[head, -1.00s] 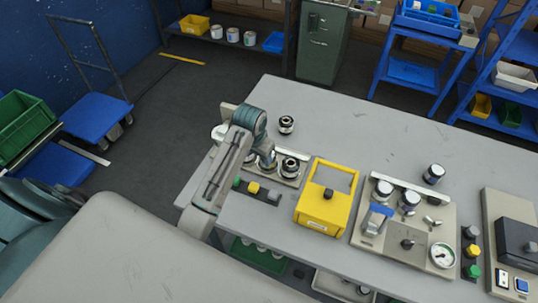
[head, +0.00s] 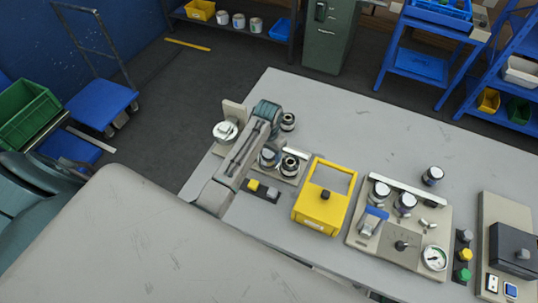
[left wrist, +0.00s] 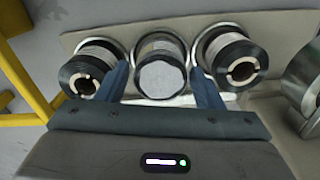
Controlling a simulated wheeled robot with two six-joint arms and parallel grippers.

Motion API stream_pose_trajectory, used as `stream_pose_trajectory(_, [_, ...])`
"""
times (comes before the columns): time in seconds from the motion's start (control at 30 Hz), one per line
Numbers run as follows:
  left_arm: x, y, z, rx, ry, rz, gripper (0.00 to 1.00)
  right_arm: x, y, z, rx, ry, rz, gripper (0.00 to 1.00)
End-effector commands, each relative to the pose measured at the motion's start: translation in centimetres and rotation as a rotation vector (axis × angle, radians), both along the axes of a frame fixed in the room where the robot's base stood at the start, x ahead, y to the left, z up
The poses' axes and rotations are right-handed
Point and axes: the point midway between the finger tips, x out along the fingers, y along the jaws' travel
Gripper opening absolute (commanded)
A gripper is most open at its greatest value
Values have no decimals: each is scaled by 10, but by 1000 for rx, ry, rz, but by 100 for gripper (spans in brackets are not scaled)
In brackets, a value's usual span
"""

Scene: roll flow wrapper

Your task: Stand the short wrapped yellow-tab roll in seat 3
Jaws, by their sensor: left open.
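My left gripper (left wrist: 160,72) is open in the left wrist view. Its two blue fingers stand on either side of a short roll with a pale, wrinkled top (left wrist: 162,76), in the middle of a three-place seat plate (left wrist: 95,40). I cannot tell if the fingers touch it. A dark-rimmed roll (left wrist: 88,68) stands to the left and another (left wrist: 236,62) to the right. No yellow tab shows, and seat numbers cannot be read. In the head view the pale roll (head: 268,159) and one dark roll (head: 290,165) show beside my arm. My right gripper is not in view.
A yellow box with a handle (head: 318,210) stands right of the seat plate. A round metal device (head: 226,131) is at left. A gauge panel (head: 380,236) holds more rolls. The table's back is clear.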

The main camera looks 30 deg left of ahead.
Motion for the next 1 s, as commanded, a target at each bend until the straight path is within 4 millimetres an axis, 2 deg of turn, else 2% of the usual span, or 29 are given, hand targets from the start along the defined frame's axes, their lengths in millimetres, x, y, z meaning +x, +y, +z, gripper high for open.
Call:
stream_pose_trajectory(0.03, [-2, 1, -3, 0, 5, 0, 61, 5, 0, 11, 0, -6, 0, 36])
stream_pose_trajectory(0.2, [-1, 1, -25, -1, 3, 0, 61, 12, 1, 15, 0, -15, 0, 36])
stream_pose_trajectory(0.5, [0, 1, -30, 0, -1, 0, 61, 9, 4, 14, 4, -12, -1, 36])
stream_pose_trajectory(0.7, [0, 1, -30, 0, -1, 0, 24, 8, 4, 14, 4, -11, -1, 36])
stream_pose_trajectory(0.73, [0, 1, -30, 0, -2, 0, 24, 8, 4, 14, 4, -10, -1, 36])
stream_pose_trajectory(0.77, [0, 1, -30, 0, -2, 0, 20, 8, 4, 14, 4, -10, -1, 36])
stream_pose_trajectory(1.0, [0, 1, -29, 0, -2, 0, 20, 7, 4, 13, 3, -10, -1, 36])
